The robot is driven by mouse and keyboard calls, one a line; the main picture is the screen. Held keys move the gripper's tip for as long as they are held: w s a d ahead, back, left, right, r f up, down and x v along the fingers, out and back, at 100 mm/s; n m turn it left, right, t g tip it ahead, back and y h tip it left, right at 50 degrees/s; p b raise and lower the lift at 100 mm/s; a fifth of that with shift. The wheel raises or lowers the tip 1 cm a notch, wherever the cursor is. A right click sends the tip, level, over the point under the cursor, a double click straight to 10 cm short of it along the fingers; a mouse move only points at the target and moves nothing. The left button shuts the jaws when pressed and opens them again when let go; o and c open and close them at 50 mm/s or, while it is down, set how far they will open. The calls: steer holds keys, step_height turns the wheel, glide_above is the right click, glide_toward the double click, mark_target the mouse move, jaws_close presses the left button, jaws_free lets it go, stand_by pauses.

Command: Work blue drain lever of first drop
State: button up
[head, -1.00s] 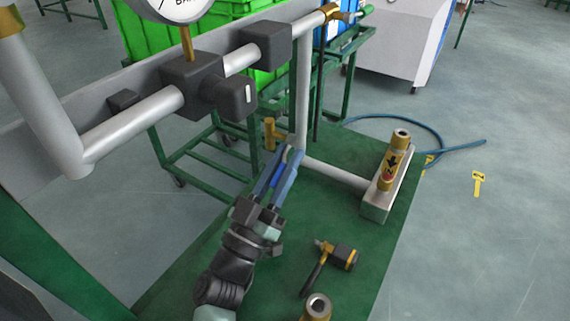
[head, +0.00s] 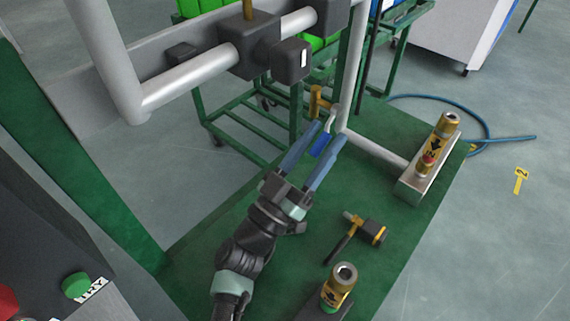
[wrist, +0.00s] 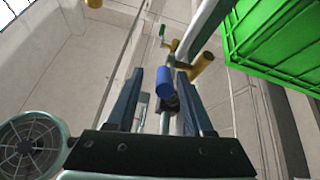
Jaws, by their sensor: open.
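The blue drain lever (head: 320,145) hangs by the lower end of a grey vertical pipe, below a small brass fitting (head: 316,100). Its blue grip also shows in the wrist view (wrist: 165,82), between the fingers. My gripper (head: 329,131) is open, with its two blue-grey fingers pointing up toward the fitting, one on each side of the lever. In the wrist view the gripper (wrist: 160,74) has a gap on the lever's left, and the lever is closer to the right finger. I cannot tell whether they touch.
The grey pipe (head: 349,75) stands just beyond the fingertips. A brass filter unit (head: 440,135) stands at the right of the green platform (head: 215,235). A black-and-brass valve (head: 372,232) and another brass fitting (head: 339,285) are right of my arm. A blue hose (head: 470,112) lies behind.

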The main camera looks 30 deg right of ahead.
steer(key=s+a+p, duration=0.2)
steer(key=s+a, duration=0.1)
steer(key=a, duration=0.7)
steer(key=shift+s, duration=0.3)
